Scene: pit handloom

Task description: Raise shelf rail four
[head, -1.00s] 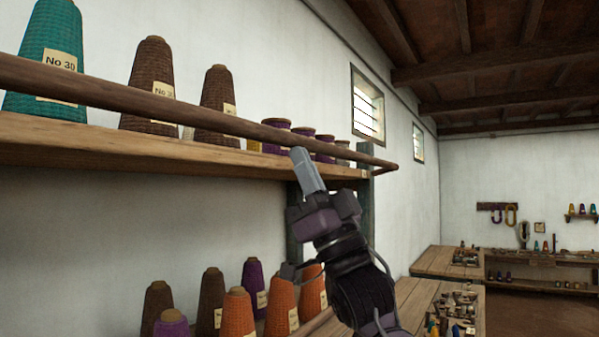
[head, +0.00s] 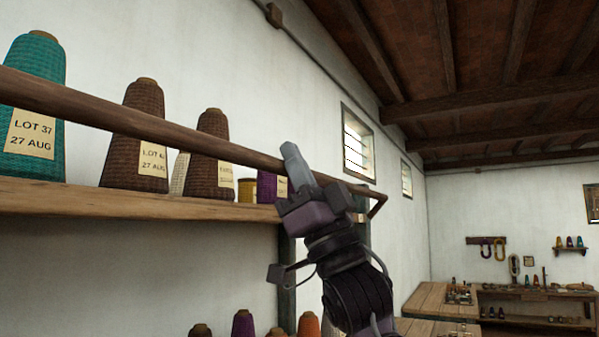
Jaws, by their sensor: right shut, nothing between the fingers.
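The shelf rail (head: 215,145), a long brown wooden bar, runs in front of the upper shelf (head: 130,202) in the head view. It stands clear above the shelf board and crosses in front of the yarn cones. Its right end bends back down toward the shelf's end. My right gripper (head: 296,166) points upward near the rail's right part. Its fingers are shut and empty and overlap the rail, with their tips above it; I cannot tell whether they touch it. The rail behind the fingers is hidden. My left gripper is not in view.
A teal cone (head: 32,105) and brown cones (head: 135,125) stand on the shelf behind the rail. More cones (head: 243,324) stand below. A dark post (head: 287,275) is behind my right arm. Benches (head: 440,300) stand at the right; the air above them is clear.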

